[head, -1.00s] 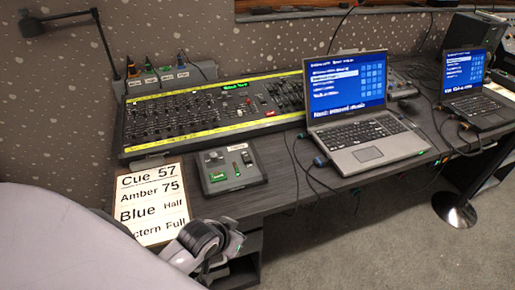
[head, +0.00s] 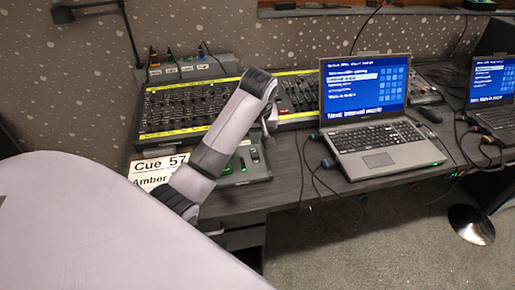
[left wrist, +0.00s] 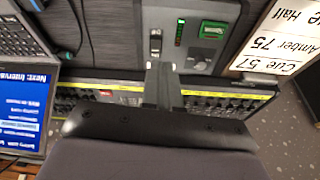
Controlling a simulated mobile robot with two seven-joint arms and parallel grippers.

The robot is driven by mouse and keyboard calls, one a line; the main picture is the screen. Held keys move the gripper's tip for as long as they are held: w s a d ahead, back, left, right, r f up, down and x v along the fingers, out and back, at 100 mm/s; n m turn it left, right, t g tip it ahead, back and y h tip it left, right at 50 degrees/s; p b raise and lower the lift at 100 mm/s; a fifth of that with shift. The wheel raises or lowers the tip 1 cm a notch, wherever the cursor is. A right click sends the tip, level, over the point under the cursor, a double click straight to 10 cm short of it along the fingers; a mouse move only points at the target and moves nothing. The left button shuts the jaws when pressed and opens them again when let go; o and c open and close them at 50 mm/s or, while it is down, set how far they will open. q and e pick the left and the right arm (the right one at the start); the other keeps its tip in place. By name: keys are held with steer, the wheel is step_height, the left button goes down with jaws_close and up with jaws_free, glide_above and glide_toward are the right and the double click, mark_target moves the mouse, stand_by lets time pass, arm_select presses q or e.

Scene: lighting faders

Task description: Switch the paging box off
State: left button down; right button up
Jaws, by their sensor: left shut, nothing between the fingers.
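The paging box (head: 262,172) is a small grey panel on the desk, partly hidden behind my left arm in the head view. In the left wrist view the paging box (left wrist: 232,12) shows a black and white switch (left wrist: 155,42), a column of small green and red lights (left wrist: 180,32) and a green label (left wrist: 213,30). My left gripper (head: 269,124) is shut and empty, above the back of the box. In the left wrist view its fingers (left wrist: 162,70) point at the box near the switch; I cannot tell whether they touch. My right gripper is not in view.
A large mixing desk (head: 190,107) with yellow strips stands behind the box. A laptop (head: 378,138) with cables stands to the right, and a second one (head: 497,112) farther right. A white cue sheet (head: 150,172) lies left of the box. Bare desk (head: 290,180) shows between box and laptop.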

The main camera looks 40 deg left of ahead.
arm_select(q)
steer(key=shift+n, duration=0.8)
steer(key=r, duration=0.1)
steer(key=w+r, duration=0.1)
steer(key=r, duration=0.2)
steer(key=shift+w+a, duration=0.35)
steer(key=shift+a, duration=0.05)
steer(key=shift+f, duration=0.15)
